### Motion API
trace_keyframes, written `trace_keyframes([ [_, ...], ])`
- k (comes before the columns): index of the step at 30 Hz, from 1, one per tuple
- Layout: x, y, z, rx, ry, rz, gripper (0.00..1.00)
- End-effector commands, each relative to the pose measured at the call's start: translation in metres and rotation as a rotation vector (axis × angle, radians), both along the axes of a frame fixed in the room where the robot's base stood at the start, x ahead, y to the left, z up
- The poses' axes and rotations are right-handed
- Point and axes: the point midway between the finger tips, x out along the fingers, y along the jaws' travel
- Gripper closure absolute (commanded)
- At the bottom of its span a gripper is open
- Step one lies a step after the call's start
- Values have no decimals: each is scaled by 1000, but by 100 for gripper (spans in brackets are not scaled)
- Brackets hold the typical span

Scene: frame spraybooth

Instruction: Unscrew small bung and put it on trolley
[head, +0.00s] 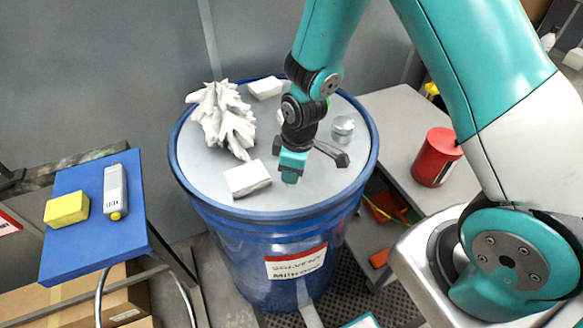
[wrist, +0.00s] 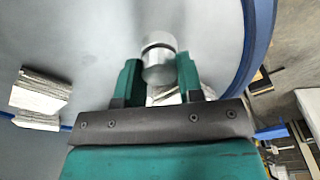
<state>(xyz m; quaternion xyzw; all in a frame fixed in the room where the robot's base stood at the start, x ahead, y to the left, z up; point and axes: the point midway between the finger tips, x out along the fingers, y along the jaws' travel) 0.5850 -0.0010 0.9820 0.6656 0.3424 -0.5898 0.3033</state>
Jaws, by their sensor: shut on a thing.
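My gripper (wrist: 158,78) is shut on the small bung (wrist: 158,65), a short silver cylinder between its two teal fingertips in the wrist view. In the head view my gripper (head: 291,172) is low over the grey lid of a blue drum (head: 205,165), right of the lid's middle, and hides the bung. I cannot tell whether the bung is still in the lid or clear of it. A silver round piece (head: 343,128) stands on the lid, right of and behind my gripper. The grey trolley (head: 385,108) is right of the drum.
Crumpled white cloth (head: 224,118) and white blocks (head: 247,178) lie on the lid. A dark metal piece (head: 332,152) is beside my gripper. A red can (head: 437,157) stands on the trolley's top, with clear room at left. A blue stand (head: 95,235) holds a yellow sponge (head: 67,209).

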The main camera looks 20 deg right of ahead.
Motion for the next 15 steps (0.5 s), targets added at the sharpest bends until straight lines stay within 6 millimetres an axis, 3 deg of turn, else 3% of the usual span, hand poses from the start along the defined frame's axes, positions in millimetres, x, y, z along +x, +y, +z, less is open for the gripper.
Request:
trace_keyframes([
  [10, 0, 0, 0, -1, 1, 37, 84],
  [15, 0, 0, 0, 1, 1, 245, 84],
])
